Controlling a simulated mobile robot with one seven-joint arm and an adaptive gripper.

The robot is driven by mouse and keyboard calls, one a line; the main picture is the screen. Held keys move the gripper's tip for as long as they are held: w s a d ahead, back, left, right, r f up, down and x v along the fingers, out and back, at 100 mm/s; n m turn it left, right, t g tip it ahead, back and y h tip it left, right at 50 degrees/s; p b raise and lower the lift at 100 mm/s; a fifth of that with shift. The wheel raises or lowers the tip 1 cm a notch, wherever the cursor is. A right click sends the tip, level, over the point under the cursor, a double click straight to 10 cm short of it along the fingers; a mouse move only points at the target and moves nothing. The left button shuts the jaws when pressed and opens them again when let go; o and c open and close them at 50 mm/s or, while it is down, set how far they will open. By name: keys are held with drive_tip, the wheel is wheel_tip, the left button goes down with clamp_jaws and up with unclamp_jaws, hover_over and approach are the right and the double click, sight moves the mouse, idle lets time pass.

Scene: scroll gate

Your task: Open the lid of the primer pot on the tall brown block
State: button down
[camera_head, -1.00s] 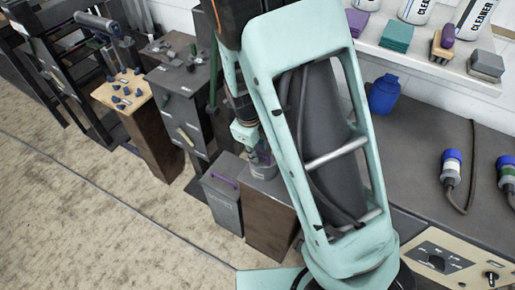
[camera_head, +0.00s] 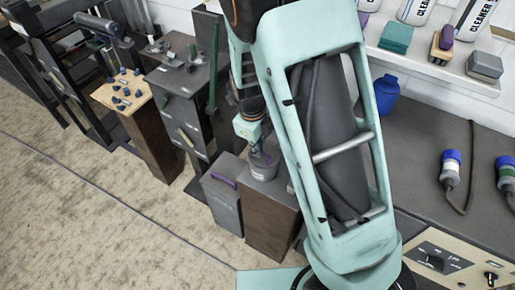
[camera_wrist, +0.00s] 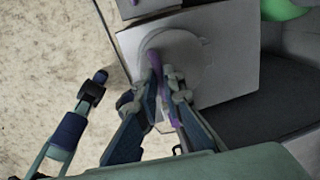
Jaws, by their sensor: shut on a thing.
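The grey primer pot (camera_head: 263,171) stands on the tall brown block (camera_head: 270,225) in the head view. In the wrist view its round pale outline (camera_wrist: 202,62) shows on the block's top. My gripper (camera_wrist: 168,82) is at the pot, with its fingers shut on a purple handle (camera_wrist: 170,78). In the head view my gripper (camera_head: 257,151) is above the pot's rim, pointing down. The fingers partly hide the handle, and I cannot tell how far the lid is raised.
A grey bin (camera_head: 222,203) with a purple strip stands just left of the block. A dark cabinet (camera_head: 180,110) and a wood-topped stand (camera_head: 125,95) are farther left. A dark bench (camera_head: 425,135) with a blue bottle (camera_head: 386,94) is at the right. Open floor lies at the left.

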drive_tip(key=shift+w+d+r+g+y+p, duration=0.3)
drive_tip(key=shift+w+r+g+p, duration=0.15)
drive_tip(key=shift+r+g, duration=0.1)
drive_tip(key=shift+w+d+r+g+y+p, duration=0.2)
drive_tip(key=shift+w+r+g+y+p, duration=0.1)
drive_tip(key=shift+w+r+g+p, duration=0.15)
drive_tip(key=w+d+r+p, duration=0.1)
drive_tip(key=w+d+p, duration=0.1)
drive_tip(key=w+d, duration=0.2)
drive_tip(key=shift+w+d+r+p, duration=0.25)
drive_tip(key=shift+w+r+p, duration=0.15)
drive_tip(key=shift+w, duration=0.45)
drive_tip(key=c, duration=2.1)
unclamp_jaws()
drive_tip(key=shift+a, duration=0.1)
drive_tip(key=shift+o, duration=0.3)
drive_tip(key=shift+w+f, duration=0.1)
drive_tip(key=shift+w, duration=0.15)
drive_tip(key=shift+r, duration=0.2)
